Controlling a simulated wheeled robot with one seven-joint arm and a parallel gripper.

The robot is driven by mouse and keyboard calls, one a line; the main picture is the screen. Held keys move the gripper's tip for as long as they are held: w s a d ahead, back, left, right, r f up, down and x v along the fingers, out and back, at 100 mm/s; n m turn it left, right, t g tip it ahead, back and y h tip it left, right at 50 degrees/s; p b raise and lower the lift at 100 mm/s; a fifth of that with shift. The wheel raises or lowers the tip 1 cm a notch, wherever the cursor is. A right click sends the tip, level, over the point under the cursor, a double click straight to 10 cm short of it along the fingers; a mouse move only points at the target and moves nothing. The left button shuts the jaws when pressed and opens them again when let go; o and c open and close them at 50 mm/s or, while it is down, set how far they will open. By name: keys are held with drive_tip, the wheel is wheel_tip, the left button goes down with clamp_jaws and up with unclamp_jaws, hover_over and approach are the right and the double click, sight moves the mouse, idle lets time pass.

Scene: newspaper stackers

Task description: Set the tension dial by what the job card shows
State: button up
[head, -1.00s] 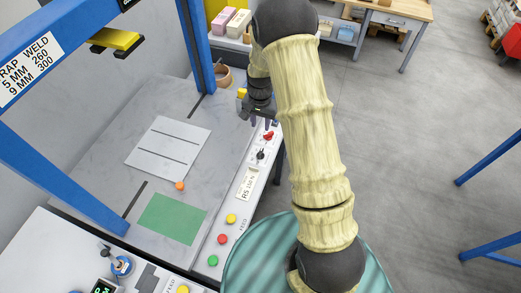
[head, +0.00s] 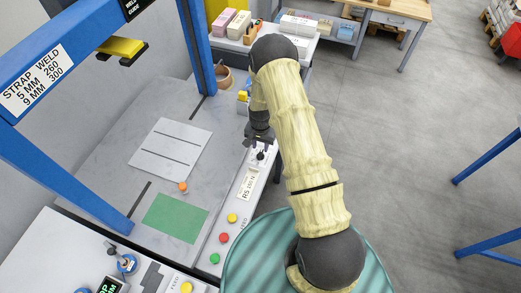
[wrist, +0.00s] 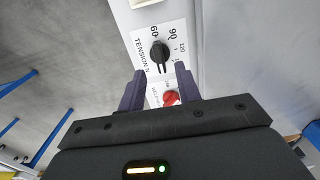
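The tension dial is a black knob (wrist: 160,54) on a white plate marked TENSION N, with 60, 90 and 120 readable in the wrist view. Its exact setting is too small to tell. In the head view the black knob (head: 261,155) shows just below my gripper (head: 260,142). In the wrist view my gripper (wrist: 159,82) is open and empty, its two dark fingers apart and the tension dial beyond their tips. A red knob (wrist: 171,97) shows between the fingers. A small white card (head: 247,186) lies on the panel; its print, perhaps "R5" and a number in N, is hard to read.
Yellow, red and green buttons (head: 223,238) line the panel nearer me. A blue frame (head: 95,185) stands at left with a strap weld sign (head: 38,78). A green pad (head: 175,218) and a grey plate (head: 168,148) lie on the bench. Open floor is at right.

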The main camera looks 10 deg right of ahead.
sight(260, 153)
drive_tip(key=shift+f+p, duration=0.6)
drive_tip(key=shift+f, duration=1.85)
drive_tip(key=shift+c, duration=0.4)
clamp_jaws()
